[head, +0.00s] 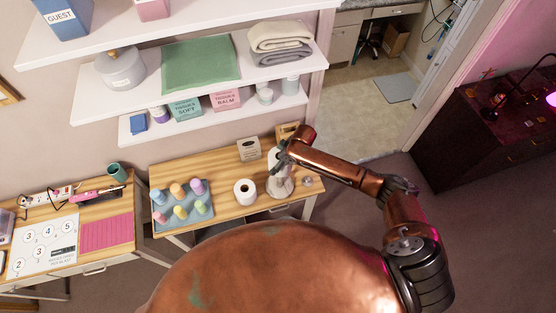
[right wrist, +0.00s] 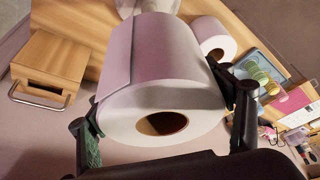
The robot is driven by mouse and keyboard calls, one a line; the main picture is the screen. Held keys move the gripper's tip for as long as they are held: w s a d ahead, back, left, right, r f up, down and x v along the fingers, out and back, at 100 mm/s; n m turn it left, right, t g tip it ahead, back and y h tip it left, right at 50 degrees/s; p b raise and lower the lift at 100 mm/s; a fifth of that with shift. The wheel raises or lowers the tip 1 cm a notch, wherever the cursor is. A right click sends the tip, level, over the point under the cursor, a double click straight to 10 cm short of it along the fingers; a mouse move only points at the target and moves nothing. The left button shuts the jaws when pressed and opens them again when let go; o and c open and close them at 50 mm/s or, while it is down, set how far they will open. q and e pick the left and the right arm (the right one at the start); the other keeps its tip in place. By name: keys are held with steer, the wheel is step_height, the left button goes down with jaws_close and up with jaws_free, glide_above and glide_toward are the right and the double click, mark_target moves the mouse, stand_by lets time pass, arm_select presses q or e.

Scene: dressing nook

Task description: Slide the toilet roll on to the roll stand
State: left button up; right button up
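A white toilet roll (right wrist: 165,62) fills the middle of the right wrist view, with its dark core hole facing the camera. My right gripper (right wrist: 163,102) has one finger on each side of the roll, pressed against it. In the head view this gripper (head: 283,157) holds the roll (head: 273,159) above the table's right part. A pale, whitish form, seemingly the roll stand (head: 279,187), is directly below it; its post cannot be made out. A second roll (head: 245,191) stands on the table to the left, also in the right wrist view (right wrist: 213,38). My left gripper is not in view.
The wooden table (head: 222,204) also holds a tray (head: 202,214) of several coloured pieces at left and a small box (head: 248,149) at the back. A wooden box with a metal handle (right wrist: 50,65) is close by. Shelves (head: 88,110) overhang behind.

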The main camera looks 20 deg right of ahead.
steer(key=o, duration=0.5)
steer(key=shift+r, duration=0.15)
steer(key=v, duration=1.2)
steer(key=shift+w, duration=0.1)
